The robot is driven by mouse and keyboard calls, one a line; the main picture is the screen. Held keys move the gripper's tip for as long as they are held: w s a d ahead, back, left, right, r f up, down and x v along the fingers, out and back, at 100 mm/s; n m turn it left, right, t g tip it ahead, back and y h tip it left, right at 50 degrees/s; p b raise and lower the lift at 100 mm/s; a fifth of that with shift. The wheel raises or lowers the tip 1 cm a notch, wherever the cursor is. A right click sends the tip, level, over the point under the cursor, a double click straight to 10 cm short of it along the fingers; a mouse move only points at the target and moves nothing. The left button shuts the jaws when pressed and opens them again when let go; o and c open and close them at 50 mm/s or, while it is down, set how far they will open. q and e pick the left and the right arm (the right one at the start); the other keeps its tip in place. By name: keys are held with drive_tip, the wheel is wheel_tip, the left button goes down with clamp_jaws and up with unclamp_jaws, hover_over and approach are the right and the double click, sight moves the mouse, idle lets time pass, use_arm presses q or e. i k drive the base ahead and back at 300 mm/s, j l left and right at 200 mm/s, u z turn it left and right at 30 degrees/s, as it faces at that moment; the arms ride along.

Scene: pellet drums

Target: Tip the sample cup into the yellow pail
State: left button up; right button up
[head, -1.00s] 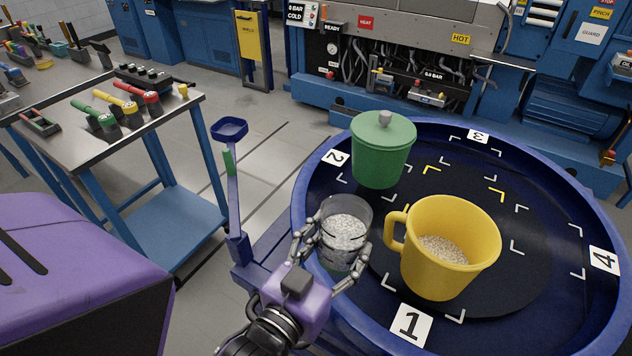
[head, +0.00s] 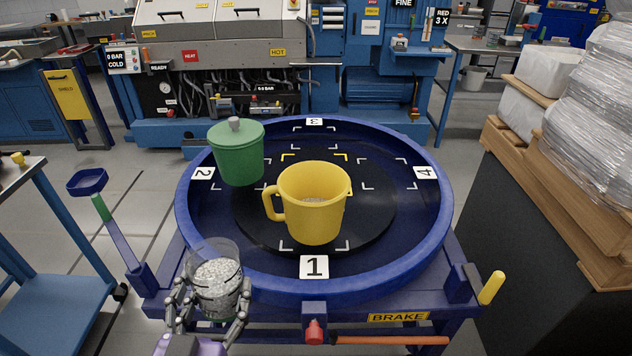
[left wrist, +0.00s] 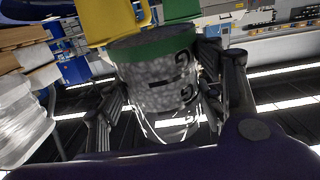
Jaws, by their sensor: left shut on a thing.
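The sample cup (head: 216,280) is clear and holds whitish pellets. My left gripper (head: 208,308) is shut on it, with fingers around both sides, at the front left rim of the blue turntable. In the left wrist view the cup (left wrist: 158,85) is between the fingers (left wrist: 165,100) and shows a green band and dark markings. The yellow pail (head: 312,205) stands upright on the turntable near the number 1 mark, to the right of and beyond the cup. My right gripper is not in view.
A lidded green pail (head: 238,158) stands on the blue round turntable (head: 400,262) near mark 2. A blue scoop-like post (head: 110,225) rises at the left. A yellow-tipped lever (head: 491,288) and an orange bar (head: 390,340) are at the front. Wrapped pallets (head: 585,190) stand right.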

sight(313, 194)
drive_tip(key=k+z, duration=0.1)
drive_tip(key=z, duration=0.9)
drive_tip(key=k+j+z, duration=0.15)
drive_tip(key=z, duration=0.15)
drive_tip(key=k+j+z, duration=0.15)
drive_tip(key=z, duration=0.15)
drive_tip(key=k+j, duration=0.1)
drive_tip(key=j, duration=0.5)
drive_tip(key=i+j, duration=0.1)
drive_tip(key=j, duration=0.2)
